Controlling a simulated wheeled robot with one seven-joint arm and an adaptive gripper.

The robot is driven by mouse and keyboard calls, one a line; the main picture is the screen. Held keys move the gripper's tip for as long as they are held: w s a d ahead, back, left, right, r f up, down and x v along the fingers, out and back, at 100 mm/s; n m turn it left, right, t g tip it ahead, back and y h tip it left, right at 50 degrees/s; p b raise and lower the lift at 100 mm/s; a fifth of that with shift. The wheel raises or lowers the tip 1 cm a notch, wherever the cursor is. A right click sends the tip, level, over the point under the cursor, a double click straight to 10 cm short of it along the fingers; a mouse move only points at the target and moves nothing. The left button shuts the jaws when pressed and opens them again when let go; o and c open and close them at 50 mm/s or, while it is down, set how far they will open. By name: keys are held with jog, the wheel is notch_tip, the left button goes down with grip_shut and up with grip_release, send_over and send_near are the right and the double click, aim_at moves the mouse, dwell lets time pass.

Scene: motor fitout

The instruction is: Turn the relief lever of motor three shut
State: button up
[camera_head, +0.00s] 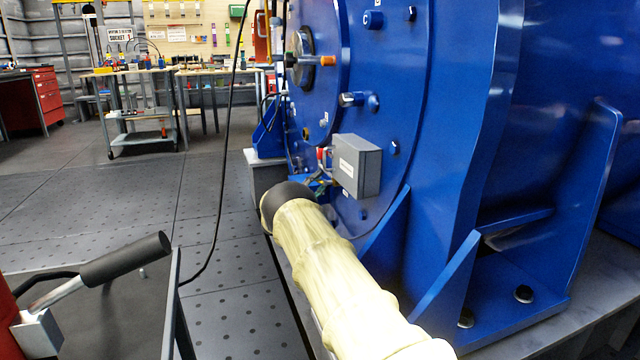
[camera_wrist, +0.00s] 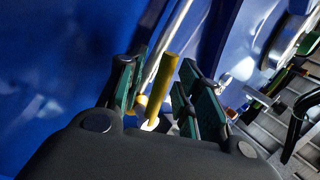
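The big blue motor (camera_head: 465,80) fills the right half of the head view. I cannot read a number that marks it as motor three. In the wrist view a yellow bar (camera_wrist: 163,88), which looks like the relief lever, stands tilted between the fingers of my gripper (camera_wrist: 160,98). The fingers have green pads and are open, one on each side of the bar, with gaps showing. A bright metal fitting shows at the bar's lower end. In the head view my sleeved forearm points at the motor's face below a grey box, and my fingers are hidden.
A grey terminal box (camera_head: 357,166) with wires juts from the motor's face. An orange-tipped fitting (camera_head: 327,61) sits higher up. A black-gripped handle (camera_head: 125,259) and a dark cart top (camera_head: 120,310) are at lower left. A black cable hangs left of the motor.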

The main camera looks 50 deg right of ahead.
jog(key=v, duration=1.2)
jog(key=shift+w+r, duration=0.1)
jog(key=s+r+n+t+y+p, duration=0.45)
jog(key=r+t+y+p, duration=0.2)
jog(key=t+p, duration=0.4)
jog(key=shift+g+h, duration=0.35)
jog(key=shift+g, duration=0.3)
jog(key=shift+w+d+f+b, duration=0.1)
jog(key=shift+w+d+b, duration=0.3)
jog(key=shift+d, duration=1.3)
jog(key=shift+w+d+b, duration=0.25)
jog(key=shift+d+b, duration=0.3)
jog(key=shift+d, duration=1.1)
jog(key=shift+w+d+f+b, duration=0.1)
jog(key=shift+w+d+b, duration=0.3)
jog(key=shift+d, duration=1.3)
jog(key=shift+s, duration=0.1)
jog(key=shift+c, duration=0.4)
